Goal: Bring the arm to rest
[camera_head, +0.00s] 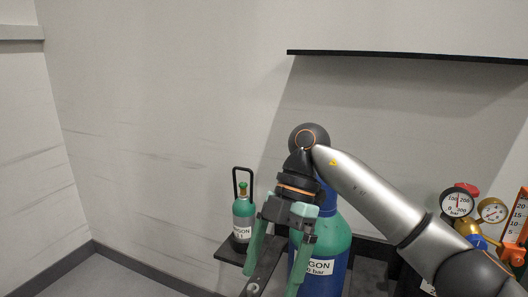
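My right arm (370,190) comes in from the right edge and bends down at a dark joint. My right gripper (272,281) points downward with its two green fingers spread apart. No object shows between the fingers. It is in front of the large green and blue argon cylinder (330,238), and covers part of it. I cannot tell whether it touches the cylinder. My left gripper is not in view.
A small green argon bottle (243,211) with a black handle stands on a dark shelf (233,250) to the left. Gauges (458,203) and an orange-framed flow meter (516,217) are at the right. A black wall shelf (410,56) is above. The left floor is clear.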

